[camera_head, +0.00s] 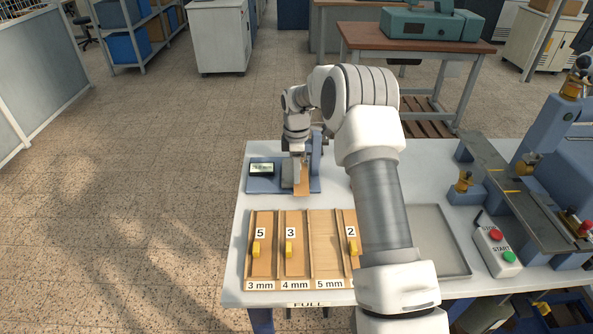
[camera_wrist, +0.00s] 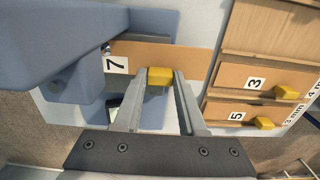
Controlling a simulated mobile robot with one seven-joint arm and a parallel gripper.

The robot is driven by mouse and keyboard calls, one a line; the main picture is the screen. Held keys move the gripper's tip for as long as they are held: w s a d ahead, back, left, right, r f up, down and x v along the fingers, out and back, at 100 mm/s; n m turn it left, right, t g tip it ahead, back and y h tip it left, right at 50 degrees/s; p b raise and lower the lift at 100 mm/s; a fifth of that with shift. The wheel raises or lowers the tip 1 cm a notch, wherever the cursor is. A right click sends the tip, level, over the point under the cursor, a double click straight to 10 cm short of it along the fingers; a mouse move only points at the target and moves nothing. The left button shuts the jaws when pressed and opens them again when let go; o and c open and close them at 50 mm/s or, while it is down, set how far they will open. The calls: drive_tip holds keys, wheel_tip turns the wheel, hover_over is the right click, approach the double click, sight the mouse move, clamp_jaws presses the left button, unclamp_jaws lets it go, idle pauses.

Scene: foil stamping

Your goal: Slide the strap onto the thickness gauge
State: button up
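A tan strap (camera_wrist: 195,57) with a white label "7" and a yellow grip block (camera_wrist: 159,76) shows in the wrist view. My gripper (camera_wrist: 160,77) has its two fingers on either side of the yellow block, closed on it. The strap also shows in the head view (camera_head: 302,183), below my wrist. The blue thickness gauge (camera_head: 264,185) with a small display stands on the white table; its body (camera_wrist: 60,40) fills the left of the wrist view. The strap's labelled end is at the gauge's jaw; I cannot tell how far in it is.
A wooden rack (camera_head: 326,284) with slots marked 3 mm, 4 mm and 5 mm holds straps labelled 5, 3 and 2; the 5 mm slot is empty. A grey tray (camera_head: 458,272) and a START button box (camera_head: 498,252) are to the right. My arm hides part of the rack.

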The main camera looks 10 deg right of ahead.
drive_tip(key=o, duration=0.5)
drive_tip(key=shift+r, duration=0.15)
drive_tip(key=shift+r, duration=8.6)
